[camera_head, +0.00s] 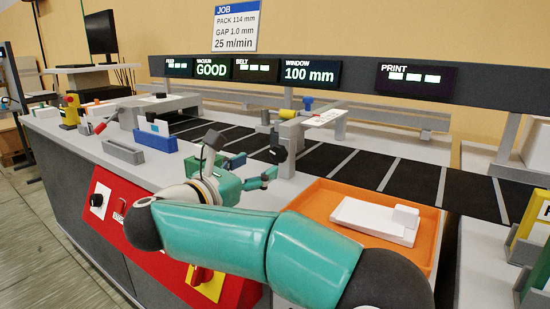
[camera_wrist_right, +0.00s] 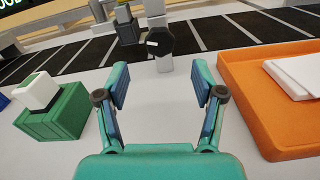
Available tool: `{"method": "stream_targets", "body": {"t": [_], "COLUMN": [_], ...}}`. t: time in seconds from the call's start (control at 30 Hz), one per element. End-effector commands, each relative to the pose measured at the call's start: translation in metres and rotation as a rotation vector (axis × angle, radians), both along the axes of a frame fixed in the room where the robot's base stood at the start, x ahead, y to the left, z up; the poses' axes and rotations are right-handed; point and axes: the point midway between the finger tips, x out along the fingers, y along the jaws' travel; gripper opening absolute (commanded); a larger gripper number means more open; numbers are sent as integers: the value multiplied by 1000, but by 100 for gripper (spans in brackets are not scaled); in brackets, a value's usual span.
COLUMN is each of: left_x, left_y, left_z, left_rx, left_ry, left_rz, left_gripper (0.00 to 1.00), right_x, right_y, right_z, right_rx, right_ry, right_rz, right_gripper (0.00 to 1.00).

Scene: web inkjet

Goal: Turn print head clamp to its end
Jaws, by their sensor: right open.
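A black knob (camera_head: 278,153) with a white mark sits on a grey post (camera_head: 288,135) at the near edge of the belt; I take it for the print head clamp. In the right wrist view the knob (camera_wrist_right: 160,42) is straight ahead, beyond the fingertips and between their lines. My right gripper (camera_head: 254,170) is open and empty, short of the knob and apart from it. Its two teal fingers (camera_wrist_right: 160,88) stand wide on either side in the wrist view. My left gripper does not show.
An orange tray (camera_head: 315,198) with a white stack (camera_head: 375,220) lies right of the gripper. A green block (camera_wrist_right: 55,118) with a white top stands left in the wrist view. A blue holder (camera_head: 155,140) is further left. Dark belts (camera_head: 335,160) run behind; bare counter lies before the knob.

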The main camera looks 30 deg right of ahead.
Motion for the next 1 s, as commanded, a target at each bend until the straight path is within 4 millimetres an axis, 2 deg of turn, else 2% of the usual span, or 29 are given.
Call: {"method": "stream_targets", "body": {"t": [0.1, 0.33, 0.53, 0.8, 0.87, 1.0], "left_x": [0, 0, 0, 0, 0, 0], "left_y": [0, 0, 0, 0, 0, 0], "left_z": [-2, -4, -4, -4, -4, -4], "left_rx": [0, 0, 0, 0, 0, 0], "left_ry": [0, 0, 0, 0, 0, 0], "left_rz": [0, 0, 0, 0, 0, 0], "left_gripper": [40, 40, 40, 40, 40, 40], "right_x": [9, 24, 29, 29, 29, 29], "right_y": [-26, -59, -71, -72, -72, -72], "right_z": [-1, 0, 0, 0, 0, 0], "right_rx": [1, 2, 1, 0, 0, 0], "right_ry": [-2, 0, -1, 0, 0, 0], "right_rz": [-5, -3, -1, -1, -1, -1], "right_gripper": [68, 68, 68, 68, 61, 38]}}
